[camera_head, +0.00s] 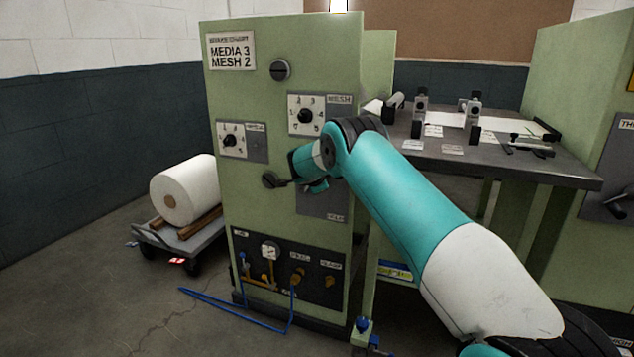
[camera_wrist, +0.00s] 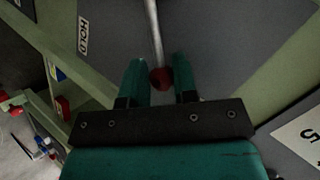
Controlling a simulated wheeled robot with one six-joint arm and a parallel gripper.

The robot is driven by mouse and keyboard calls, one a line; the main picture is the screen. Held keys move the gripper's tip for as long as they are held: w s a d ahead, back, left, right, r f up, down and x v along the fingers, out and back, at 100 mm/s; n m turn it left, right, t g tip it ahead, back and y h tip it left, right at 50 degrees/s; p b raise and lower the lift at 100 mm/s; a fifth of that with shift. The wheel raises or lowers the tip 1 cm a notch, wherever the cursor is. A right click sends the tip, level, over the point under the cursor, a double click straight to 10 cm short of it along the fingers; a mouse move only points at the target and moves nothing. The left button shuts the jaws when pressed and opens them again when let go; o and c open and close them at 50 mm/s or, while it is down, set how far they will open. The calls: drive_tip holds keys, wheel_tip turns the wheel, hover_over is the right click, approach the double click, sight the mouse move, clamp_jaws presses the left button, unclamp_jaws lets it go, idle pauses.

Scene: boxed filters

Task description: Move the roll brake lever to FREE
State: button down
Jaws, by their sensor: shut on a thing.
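The roll brake lever shows in the wrist view as a pale metal rod (camera_wrist: 154,28) ending in a dark red knob (camera_wrist: 160,78). My gripper (camera_wrist: 158,72) is shut on the knob, with one green finger on each side. A HOLD label (camera_wrist: 84,35) sits on the grey plate to the left of the rod. No FREE label shows. In the camera_head view my gripper is at the front of the green cabinet (camera_head: 235,100), and my arm hides the lever. A grey plate (camera_head: 322,205) shows below my wrist; its small label is too small to read.
Two numbered dials, an upper (camera_head: 305,115) and a left one (camera_head: 231,140), sit near my wrist. Below are a dark valve panel (camera_head: 315,290) and a blue hose (camera_head: 235,308). A white roll (camera_head: 184,190) lies on a cart at left. A grey bench (camera_head: 540,170) stands at right.

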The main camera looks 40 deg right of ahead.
drive_tip(key=c, duration=0.9)
unclamp_jaws()
drive_tip(key=shift+c, duration=0.2)
drive_tip(key=v, duration=1.7)
drive_tip(key=shift+a, duration=0.2)
drive_tip(key=shift+r, duration=0.15)
